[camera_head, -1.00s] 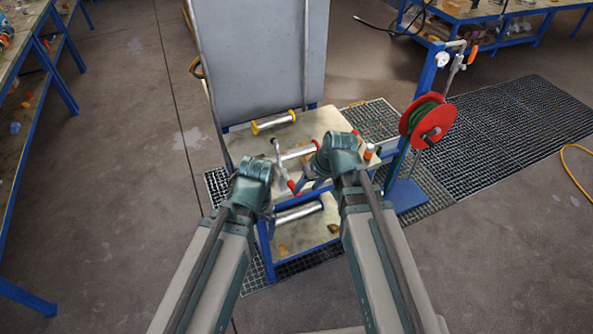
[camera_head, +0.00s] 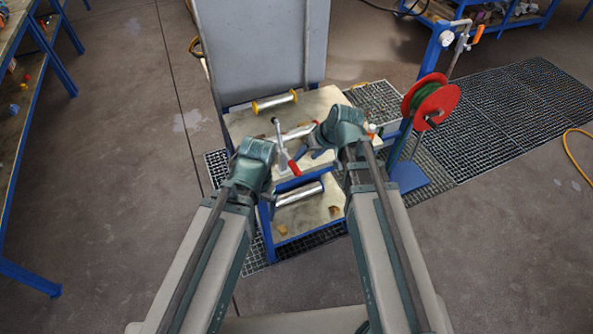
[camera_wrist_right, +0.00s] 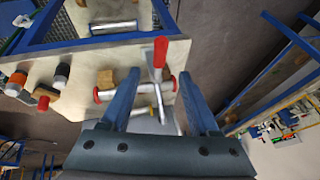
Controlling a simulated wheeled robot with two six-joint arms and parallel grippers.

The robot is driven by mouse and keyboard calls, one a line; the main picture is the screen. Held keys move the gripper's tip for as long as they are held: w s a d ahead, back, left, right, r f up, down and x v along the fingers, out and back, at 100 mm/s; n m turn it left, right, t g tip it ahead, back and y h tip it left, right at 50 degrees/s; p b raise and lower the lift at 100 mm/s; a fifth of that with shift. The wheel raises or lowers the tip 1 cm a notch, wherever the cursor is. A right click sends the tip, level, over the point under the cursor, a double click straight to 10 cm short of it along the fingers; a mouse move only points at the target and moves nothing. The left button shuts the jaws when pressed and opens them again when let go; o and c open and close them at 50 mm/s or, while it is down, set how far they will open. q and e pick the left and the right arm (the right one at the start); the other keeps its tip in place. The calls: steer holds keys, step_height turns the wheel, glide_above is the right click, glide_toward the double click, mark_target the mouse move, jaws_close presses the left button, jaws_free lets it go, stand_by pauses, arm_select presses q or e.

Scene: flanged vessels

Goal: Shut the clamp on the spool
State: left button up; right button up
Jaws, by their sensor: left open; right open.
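The spool (camera_head: 298,132) is a silver cylinder with red ends on the cart's top board. It also shows in the right wrist view (camera_wrist_right: 137,92). The clamp (camera_head: 280,138) is a metal lever piece with a red grip, at the spool's left part in the head view.
A yellow-ended spool (camera_head: 275,102) lies at the back of the board. A silver cylinder (camera_head: 299,194) lies on the lower shelf (camera_head: 310,213). A grey panel (camera_head: 262,50) stands behind. A red reel (camera_head: 431,101) on a blue post stands right. Floor at left is clear.

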mark_target(296, 166)
steer(key=b+x, duration=0.7)
steer(key=x, duration=0.2)
steer(key=shift+w+f, duration=0.1)
steer(key=shift+f, duration=0.1)
jaws_close()
stand_by(1.1)
